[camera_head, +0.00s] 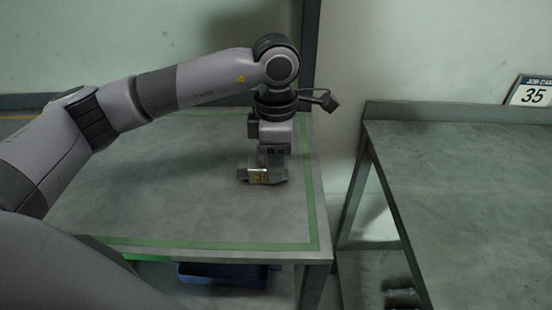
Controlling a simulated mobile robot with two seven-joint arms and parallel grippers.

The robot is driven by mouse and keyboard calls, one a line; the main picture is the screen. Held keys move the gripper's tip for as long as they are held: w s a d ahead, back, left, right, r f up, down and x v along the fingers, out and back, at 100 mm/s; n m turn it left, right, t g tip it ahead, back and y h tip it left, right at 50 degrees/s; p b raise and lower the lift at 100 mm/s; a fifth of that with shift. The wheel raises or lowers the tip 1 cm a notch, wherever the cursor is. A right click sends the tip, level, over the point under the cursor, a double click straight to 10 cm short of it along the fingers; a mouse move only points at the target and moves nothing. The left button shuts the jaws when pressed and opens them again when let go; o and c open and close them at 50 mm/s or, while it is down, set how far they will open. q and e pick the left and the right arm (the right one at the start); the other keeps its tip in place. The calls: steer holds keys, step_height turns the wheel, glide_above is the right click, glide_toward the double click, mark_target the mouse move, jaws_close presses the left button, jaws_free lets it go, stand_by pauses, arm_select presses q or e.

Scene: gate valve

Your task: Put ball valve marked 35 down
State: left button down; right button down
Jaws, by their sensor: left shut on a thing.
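The ball valve (260,175) is a small metallic body with a yellowish mark on its front, too small for me to read. It is at the right part of the left table (150,205), at or just above the tabletop; I cannot tell if it touches. My left gripper (273,160) points down from above and is shut on the valve. The fingers hide the valve's upper part. My right gripper is not in view.
A green line borders the left table. A blue bin (222,275) is under the left table. The left tabletop is otherwise clear.

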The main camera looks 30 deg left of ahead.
arm_select(q)
steer(key=c, duration=0.7)
jaws_free()
steer(key=shift+f, duration=0.1)
steer(key=shift+c, duration=0.2)
step_height(320, 180, up, 12)
